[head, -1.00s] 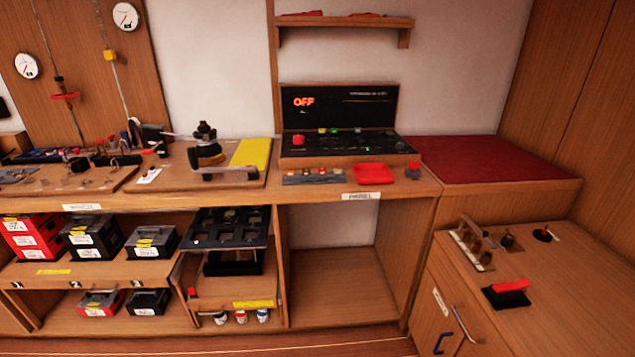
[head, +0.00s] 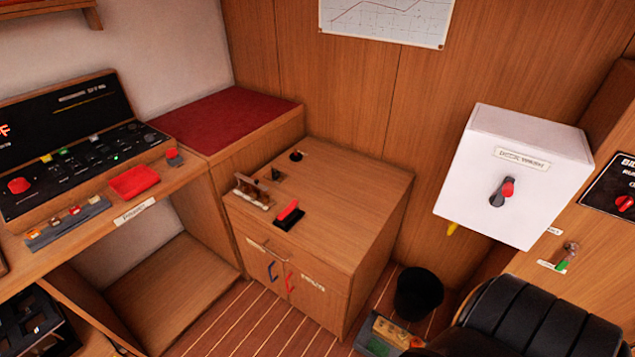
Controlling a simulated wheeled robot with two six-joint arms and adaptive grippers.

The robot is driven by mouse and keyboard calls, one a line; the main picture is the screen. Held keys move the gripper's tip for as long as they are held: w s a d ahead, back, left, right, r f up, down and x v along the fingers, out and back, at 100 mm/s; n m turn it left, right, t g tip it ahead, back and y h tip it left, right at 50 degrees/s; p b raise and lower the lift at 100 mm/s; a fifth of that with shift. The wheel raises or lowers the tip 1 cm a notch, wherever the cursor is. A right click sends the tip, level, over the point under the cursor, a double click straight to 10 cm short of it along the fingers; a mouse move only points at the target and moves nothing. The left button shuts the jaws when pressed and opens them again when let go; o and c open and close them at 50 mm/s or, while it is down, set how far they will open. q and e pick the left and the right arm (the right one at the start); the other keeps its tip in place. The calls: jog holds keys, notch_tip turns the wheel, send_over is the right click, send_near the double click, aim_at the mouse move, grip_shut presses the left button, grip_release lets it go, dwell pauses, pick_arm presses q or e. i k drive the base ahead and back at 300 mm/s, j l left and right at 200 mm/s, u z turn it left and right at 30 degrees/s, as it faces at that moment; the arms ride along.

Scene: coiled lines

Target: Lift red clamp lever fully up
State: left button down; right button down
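A red lever (head: 288,208) on a black base sits on top of the low wooden cabinet (head: 345,205), near its front edge. It looks like the red clamp lever. It lies low along its base, though its exact angle is too small to tell. Neither of my grippers is in the head view.
On the cabinet top, a wooden rack (head: 252,192) stands left of the lever, with small fittings behind. A white box (head: 515,165) with a red-tipped switch hangs at right. A black bin (head: 418,294) and a black padded seat (head: 540,315) stand at lower right.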

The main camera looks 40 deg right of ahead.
aim_at(295, 202)
jog(key=z, duration=0.8)
